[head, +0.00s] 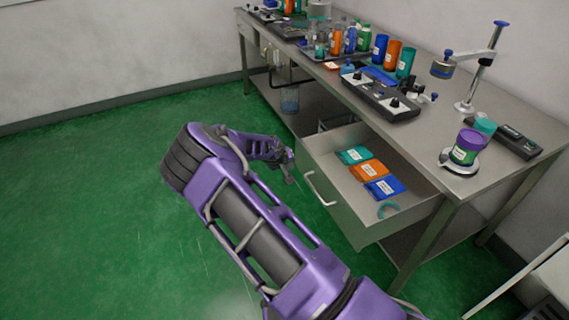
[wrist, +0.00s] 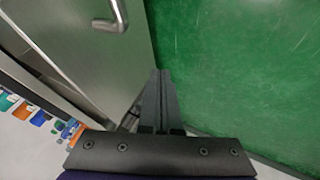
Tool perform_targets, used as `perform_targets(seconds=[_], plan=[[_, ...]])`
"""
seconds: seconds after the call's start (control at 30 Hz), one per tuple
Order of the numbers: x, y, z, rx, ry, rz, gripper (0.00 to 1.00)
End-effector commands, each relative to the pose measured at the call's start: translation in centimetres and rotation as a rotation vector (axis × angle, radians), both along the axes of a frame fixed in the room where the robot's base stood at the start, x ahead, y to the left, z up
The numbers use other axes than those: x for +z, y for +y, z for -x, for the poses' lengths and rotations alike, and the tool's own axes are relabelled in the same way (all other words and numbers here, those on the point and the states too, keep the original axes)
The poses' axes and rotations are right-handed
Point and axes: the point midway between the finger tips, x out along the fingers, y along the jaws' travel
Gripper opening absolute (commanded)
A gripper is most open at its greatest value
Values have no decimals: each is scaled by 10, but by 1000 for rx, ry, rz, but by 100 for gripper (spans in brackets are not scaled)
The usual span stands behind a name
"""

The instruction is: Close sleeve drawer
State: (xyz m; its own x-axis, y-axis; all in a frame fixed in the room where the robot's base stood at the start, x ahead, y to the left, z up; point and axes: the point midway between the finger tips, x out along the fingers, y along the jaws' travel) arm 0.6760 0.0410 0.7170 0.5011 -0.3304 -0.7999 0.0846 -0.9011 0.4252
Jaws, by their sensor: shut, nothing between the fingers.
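The sleeve drawer (head: 348,203) is pulled out from under the steel bench in the head view. It holds teal, orange and blue packs and a teal ring. Its front panel (wrist: 75,40) and bar handle (wrist: 112,18) show in the wrist view; the handle also shows in the head view (head: 318,188). My gripper (wrist: 160,75) is shut and empty, just off the edge of the drawer front, pointing past it over the green floor. In the head view my gripper (head: 289,178) is small, to the left of the handle. I cannot tell whether it touches the drawer.
The steel bench (head: 440,165) carries bottles, a control panel (head: 380,95), a stand (head: 480,70) and a purple jar (head: 466,147). A bench leg (head: 420,245) stands right of the drawer. The green floor (head: 80,220) left of the drawer is clear.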

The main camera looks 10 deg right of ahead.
Motion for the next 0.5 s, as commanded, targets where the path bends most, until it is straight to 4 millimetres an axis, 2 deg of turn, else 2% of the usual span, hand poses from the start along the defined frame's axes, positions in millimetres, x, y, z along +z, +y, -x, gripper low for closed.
perform_targets(seconds=[0.03, 0.2, 0.5], plan=[[3, -11, -3, -6, -3, -2, 0], [3, -29, -9, -3, -3, -1, 0], [4, -35, -11, 0, -2, 0, 0]])
